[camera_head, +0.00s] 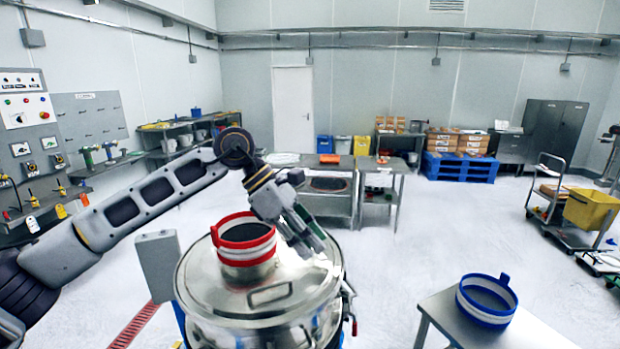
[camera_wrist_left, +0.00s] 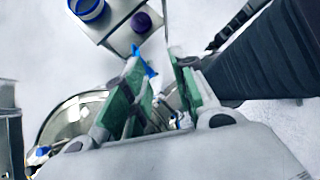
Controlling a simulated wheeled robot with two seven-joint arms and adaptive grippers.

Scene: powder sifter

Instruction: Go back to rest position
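My left gripper (camera_head: 312,240) reaches over the right part of the steel sifter's lid (camera_head: 215,300), fingers pointing down, just right of the red-banded collar (camera_head: 246,240) on top. In the left wrist view its green-padded fingers (camera_wrist_left: 156,62) stand apart with a gap and nothing held between them. I cannot tell whether the fingertips touch the lid. A blue-and-white banded ring (camera_head: 486,301) rests on a small steel table at lower right; a blue-and-white ring (camera_wrist_left: 88,10) also shows in the left wrist view. My right gripper is in neither view.
The small steel table (camera_head: 440,308) stands right of the sifter. A grey box (camera_head: 158,265) stands at the sifter's left. Steel work tables (camera_head: 330,205) stand behind it. A cart with a yellow bin (camera_head: 590,208) is at far right. The floor between is clear.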

